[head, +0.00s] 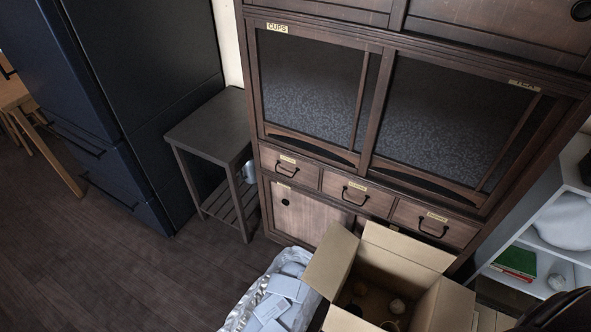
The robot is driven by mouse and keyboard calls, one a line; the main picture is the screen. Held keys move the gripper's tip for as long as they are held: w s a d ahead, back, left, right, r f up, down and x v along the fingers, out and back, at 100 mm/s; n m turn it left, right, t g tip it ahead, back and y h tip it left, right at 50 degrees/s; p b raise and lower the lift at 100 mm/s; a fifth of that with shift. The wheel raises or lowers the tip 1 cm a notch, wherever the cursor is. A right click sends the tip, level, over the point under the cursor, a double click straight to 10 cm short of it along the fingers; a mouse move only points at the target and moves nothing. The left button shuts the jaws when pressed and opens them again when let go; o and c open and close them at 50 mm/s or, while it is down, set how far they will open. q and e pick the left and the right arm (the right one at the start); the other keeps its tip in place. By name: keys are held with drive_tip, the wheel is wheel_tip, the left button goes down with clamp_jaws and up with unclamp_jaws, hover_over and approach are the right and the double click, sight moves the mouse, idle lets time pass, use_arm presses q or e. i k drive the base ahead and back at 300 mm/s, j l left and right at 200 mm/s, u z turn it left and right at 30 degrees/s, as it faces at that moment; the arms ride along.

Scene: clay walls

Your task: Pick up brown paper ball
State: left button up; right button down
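An open cardboard box (399,267) stands at the bottom, right of centre, with its flaps spread. A small rounded tan thing (397,306) lies inside it and looks like a crumpled brown paper ball. Other small brownish things lie near it in the shadow, too dim to name. The box's near side is cut off by the bottom edge of the picture. Neither of my grippers is in view.
A clear bag of pale boxes (277,300) sits left of the cardboard box. A wooden cabinet (300,216) stands close behind it. A white shelf (543,240) is at the right. A small side table (213,125) stands by a dark fridge (140,60).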

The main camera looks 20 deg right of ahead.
sight(360, 289)
drive_tip(key=z, duration=0.75)
